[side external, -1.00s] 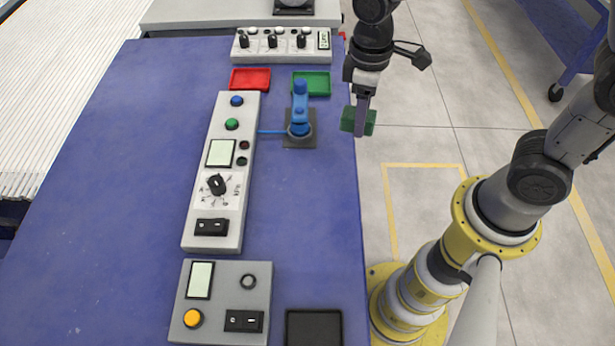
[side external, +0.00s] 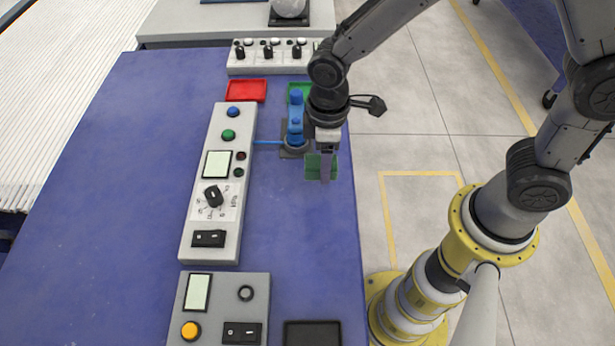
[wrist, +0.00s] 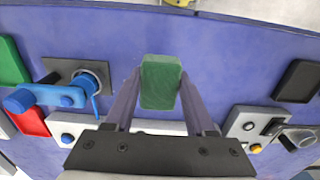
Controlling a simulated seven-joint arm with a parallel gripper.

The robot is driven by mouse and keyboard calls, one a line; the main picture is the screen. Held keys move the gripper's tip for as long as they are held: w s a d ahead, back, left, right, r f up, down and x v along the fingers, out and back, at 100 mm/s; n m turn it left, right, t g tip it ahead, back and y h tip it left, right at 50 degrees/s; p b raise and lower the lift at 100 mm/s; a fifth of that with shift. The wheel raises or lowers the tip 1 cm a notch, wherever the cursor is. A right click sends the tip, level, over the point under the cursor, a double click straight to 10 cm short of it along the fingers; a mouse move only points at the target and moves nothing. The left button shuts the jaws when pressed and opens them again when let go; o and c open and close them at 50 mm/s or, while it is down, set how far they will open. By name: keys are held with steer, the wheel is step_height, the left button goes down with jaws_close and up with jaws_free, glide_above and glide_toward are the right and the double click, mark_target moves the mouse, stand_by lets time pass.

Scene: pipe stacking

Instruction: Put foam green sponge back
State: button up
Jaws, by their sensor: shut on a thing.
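The green foam sponge (side external: 314,165) is held between the fingers of my gripper (side external: 321,172), above the right part of the blue table. In the wrist view the sponge (wrist: 160,82) sits between the two fingertips of my gripper (wrist: 160,88), which are shut on it. A green tray (side external: 298,91) lies at the back of the table, partly hidden behind the arm; the wrist view shows it at the left edge (wrist: 10,62). A black tray (side external: 312,333) lies at the front right of the table and shows at the right in the wrist view (wrist: 298,80).
A blue valve-like fixture (side external: 296,122) stands just behind and left of my gripper. A red tray (side external: 246,91) lies at the back. A long control panel (side external: 216,190) and a smaller control box (side external: 220,308) stand on the left. The blue table (side external: 300,230) is clear in front of the gripper.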

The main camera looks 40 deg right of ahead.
mark_target(308, 156)
steer(key=w+f, duration=0.1)
steer(key=f, duration=0.1)
steer(key=w+a+f, duration=0.1)
steer(key=w+f, duration=0.1)
steer(key=shift+a, duration=0.2)
steer(key=shift+w+f, duration=0.1)
steer(key=shift+f, duration=1.5)
steer(key=shift+f, duration=0.2)
steer(key=o, duration=1.2)
steer(key=shift+r, duration=0.15)
step_height(308, 156, up, 12)
steer(key=shift+r, duration=0.15)
